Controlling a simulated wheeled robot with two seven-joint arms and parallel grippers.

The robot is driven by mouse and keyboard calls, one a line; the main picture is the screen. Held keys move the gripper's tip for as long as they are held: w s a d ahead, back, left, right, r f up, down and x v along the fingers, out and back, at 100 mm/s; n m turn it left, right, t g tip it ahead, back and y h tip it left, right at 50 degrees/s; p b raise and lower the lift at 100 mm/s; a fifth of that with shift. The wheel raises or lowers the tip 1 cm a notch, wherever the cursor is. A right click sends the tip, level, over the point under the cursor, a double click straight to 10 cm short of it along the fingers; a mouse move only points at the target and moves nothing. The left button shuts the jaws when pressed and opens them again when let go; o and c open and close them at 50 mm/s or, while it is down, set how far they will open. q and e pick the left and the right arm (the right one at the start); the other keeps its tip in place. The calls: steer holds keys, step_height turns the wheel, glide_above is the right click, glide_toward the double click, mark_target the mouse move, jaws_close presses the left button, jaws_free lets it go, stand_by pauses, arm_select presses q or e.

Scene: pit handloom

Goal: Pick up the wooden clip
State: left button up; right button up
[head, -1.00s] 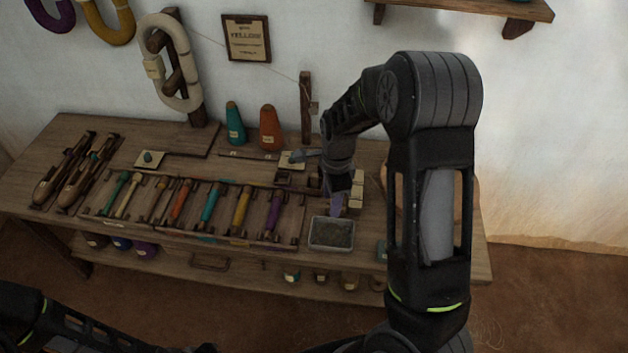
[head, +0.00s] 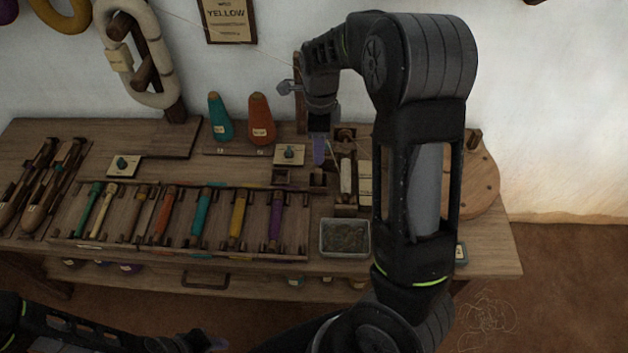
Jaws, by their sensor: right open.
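My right gripper (head: 319,152) is open and points down over the back of the wooden workbench (head: 262,257), near a small wooden post (head: 299,85) by the wall. No wooden clip can be made out for certain; my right wrist covers part of the post and the bench around it. Nothing shows between the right fingers. My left gripper (head: 205,343) is at the bottom edge, low in front of the bench, and its jaws are too dark and cut off to read.
A rack of coloured bobbins (head: 202,214) fills the front middle. A metal tray (head: 344,252) stands to its right. A teal cone (head: 220,118) and an orange cone (head: 261,118) stand at the back. A round wooden board (head: 483,186) is at the right, partly behind my arm.

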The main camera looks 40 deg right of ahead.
mark_target(318, 171)
step_height(318, 171, down, 3)
steer(key=shift+f+b, duration=0.1)
steer(key=shift+b, duration=0.95)
steer(key=shift+w, duration=0.1)
steer(key=shift+f, duration=1.15)
steer(key=shift+w+f, duration=0.1)
steer(key=shift+f, duration=2.5)
